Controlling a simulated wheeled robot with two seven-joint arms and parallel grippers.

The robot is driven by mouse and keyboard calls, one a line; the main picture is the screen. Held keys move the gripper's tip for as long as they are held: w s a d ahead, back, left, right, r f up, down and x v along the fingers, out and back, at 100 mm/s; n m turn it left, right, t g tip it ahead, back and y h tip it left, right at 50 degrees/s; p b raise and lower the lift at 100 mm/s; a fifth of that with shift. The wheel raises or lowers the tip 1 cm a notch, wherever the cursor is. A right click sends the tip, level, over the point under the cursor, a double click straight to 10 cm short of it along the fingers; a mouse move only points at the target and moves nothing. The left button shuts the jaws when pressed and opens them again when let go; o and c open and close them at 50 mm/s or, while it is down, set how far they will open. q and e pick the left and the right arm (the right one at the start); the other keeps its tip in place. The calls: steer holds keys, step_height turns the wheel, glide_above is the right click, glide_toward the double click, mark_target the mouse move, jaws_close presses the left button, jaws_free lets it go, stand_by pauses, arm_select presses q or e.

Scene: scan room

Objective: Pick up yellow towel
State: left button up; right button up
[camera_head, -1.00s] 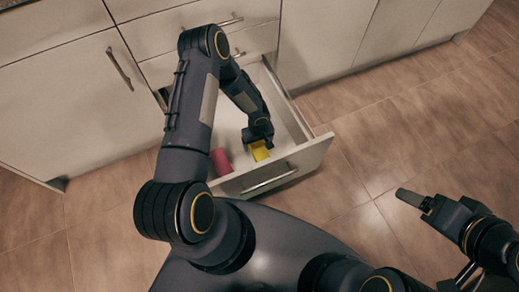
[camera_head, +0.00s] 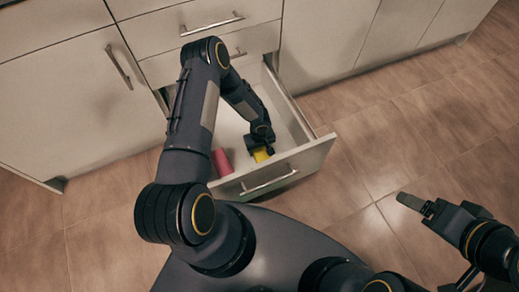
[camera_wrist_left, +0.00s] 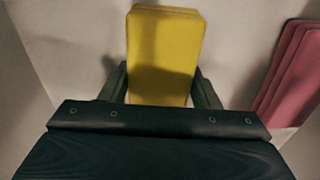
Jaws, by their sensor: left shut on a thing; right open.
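The yellow towel (camera_head: 261,154) is a small folded block inside the open drawer (camera_head: 315,157), near its front panel. In the left wrist view the towel (camera_wrist_left: 165,45) stands between the two fingers of my left gripper (camera_wrist_left: 162,88), which are shut on its sides. In the head view my left gripper (camera_head: 262,147) reaches down into the drawer and hides part of the towel. Whether the towel touches the drawer floor I cannot tell. My right gripper (camera_head: 418,205) is open and empty above the floor at the right.
A red folded towel (camera_head: 222,162) lies in the drawer to the left of the yellow one; it also shows in the left wrist view (camera_wrist_left: 292,72). The drawer walls surround my left gripper. Cabinet fronts (camera_head: 70,100) stand behind. The tiled floor (camera_head: 400,140) at right is clear.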

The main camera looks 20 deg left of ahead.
arm_select(q)
steer(key=shift+r, duration=0.1)
step_height(320, 180, up, 10)
steer(key=p, duration=0.3)
